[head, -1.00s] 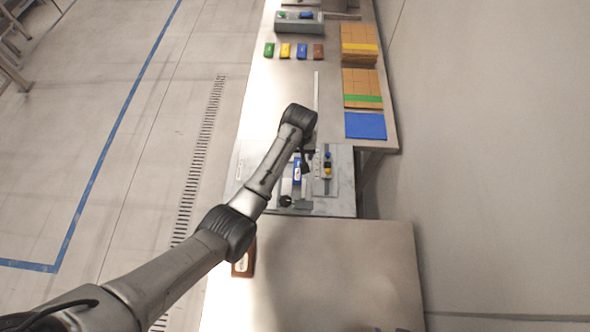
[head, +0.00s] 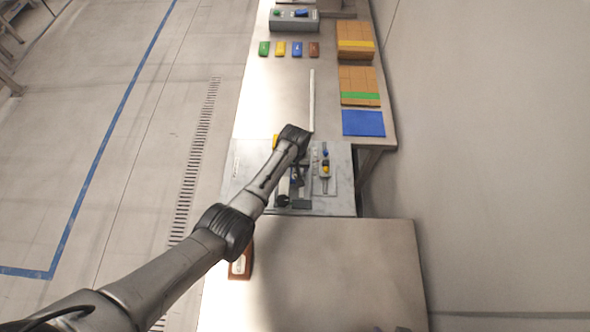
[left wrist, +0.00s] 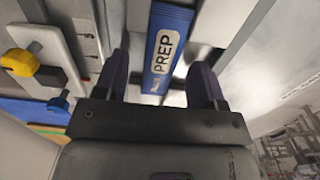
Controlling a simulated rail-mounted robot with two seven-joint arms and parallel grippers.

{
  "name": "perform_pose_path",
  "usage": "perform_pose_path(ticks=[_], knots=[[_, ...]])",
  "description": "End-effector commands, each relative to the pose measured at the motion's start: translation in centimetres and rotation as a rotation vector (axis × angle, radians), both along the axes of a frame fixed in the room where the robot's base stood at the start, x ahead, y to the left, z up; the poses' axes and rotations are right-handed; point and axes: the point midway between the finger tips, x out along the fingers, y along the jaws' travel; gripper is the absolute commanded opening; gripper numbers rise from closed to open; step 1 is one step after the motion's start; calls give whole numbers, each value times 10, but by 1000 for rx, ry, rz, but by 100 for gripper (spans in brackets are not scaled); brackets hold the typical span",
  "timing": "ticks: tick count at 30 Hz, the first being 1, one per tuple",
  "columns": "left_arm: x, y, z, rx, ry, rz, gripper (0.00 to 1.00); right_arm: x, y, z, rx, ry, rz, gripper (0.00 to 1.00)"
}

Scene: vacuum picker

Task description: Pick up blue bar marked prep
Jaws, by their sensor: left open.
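The blue bar (left wrist: 164,48) with a white label reading PREP shows in the left wrist view, running upward from between the fingers. My left gripper (left wrist: 160,68) is open, with one dark finger on each side of the bar. Gaps show between the fingers and the bar, so it is not clamped. In the head view my left gripper (head: 300,172) is over the grey fixture plate (head: 240,172), and my arm and gripper largely hide the bar there.
A small panel with yellow and blue knobs (head: 325,168) stands close right of the gripper. Green, yellow, blue and red blocks (head: 313,49) lie farther back. Cardboard boxes (head: 358,80) and a blue mat (head: 363,123) are at right. The front table (head: 340,270) is mostly clear.

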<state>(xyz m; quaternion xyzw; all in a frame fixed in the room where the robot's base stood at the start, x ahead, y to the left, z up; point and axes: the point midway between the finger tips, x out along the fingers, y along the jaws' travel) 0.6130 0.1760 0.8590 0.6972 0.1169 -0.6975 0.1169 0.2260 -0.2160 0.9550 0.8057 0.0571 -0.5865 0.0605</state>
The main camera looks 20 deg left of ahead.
Motion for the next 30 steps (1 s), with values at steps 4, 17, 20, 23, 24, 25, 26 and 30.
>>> perform_pose_path(ticks=[4, 17, 20, 23, 24, 25, 26, 30], knots=[[0, 0, -3, 0, 0, 0, 64, 0, 0, -1, 1, -1, -1, 69], [0, 0, -3, 0, 0, 0, 39, 0, -1, -1, -2, 0, 2, 69], [0, 0, -3, 0, 0, 0, 29, 0, -1, -1, -5, -1, 4, 69], [0, 0, -3, 0, 0, 0, 20, 0, -2, -1, -8, -1, 6, 69], [0, 0, -3, 0, 0, 0, 16, 0, -3, -1, -9, 0, 5, 69], [0, 0, -3, 0, 0, 0, 13, 0, -3, -1, -9, 0, 6, 69], [0, 0, -3, 0, 0, 0, 10, 0, -3, -1, -9, 0, 6, 69], [0, 0, -3, 0, 0, 0, 6, 0, -2, -1, -8, -1, 6, 69]])
